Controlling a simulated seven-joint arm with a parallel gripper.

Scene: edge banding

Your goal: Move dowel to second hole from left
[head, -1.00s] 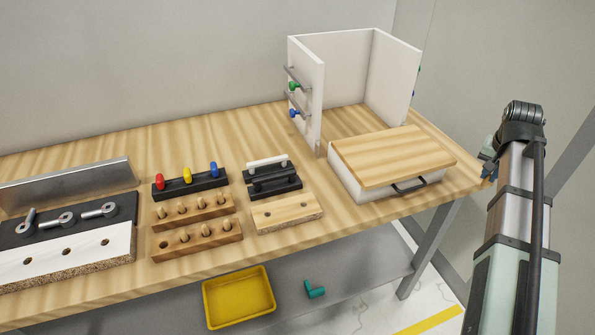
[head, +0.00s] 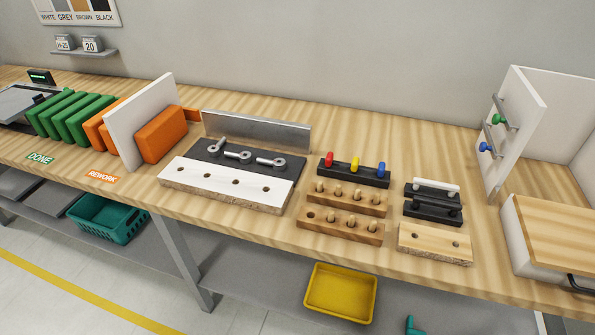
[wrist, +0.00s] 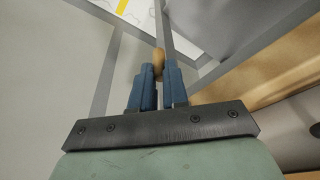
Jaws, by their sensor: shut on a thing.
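My gripper (wrist: 160,72) shows only in the wrist view. Its two blue fingers are shut on a tan wooden dowel (wrist: 159,60), whose rounded end shows between the tips. In the head view, a white-topped board (head: 222,187) has a row of several open holes along it. The second hole from its left (head: 208,175) looks empty. The front wooden dowel block (head: 340,234) has an empty hole at its left end and dowels standing in the others. The back dowel block (head: 346,204) holds several upright dowels.
A black strip with metal eye bolts (head: 238,156) lies behind the white board, with a metal fence (head: 257,130) behind that. Red, yellow and blue pegs stand in a black rack (head: 353,174). A small wooden board with two holes (head: 435,243) and an orange block (head: 160,134) flank these.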

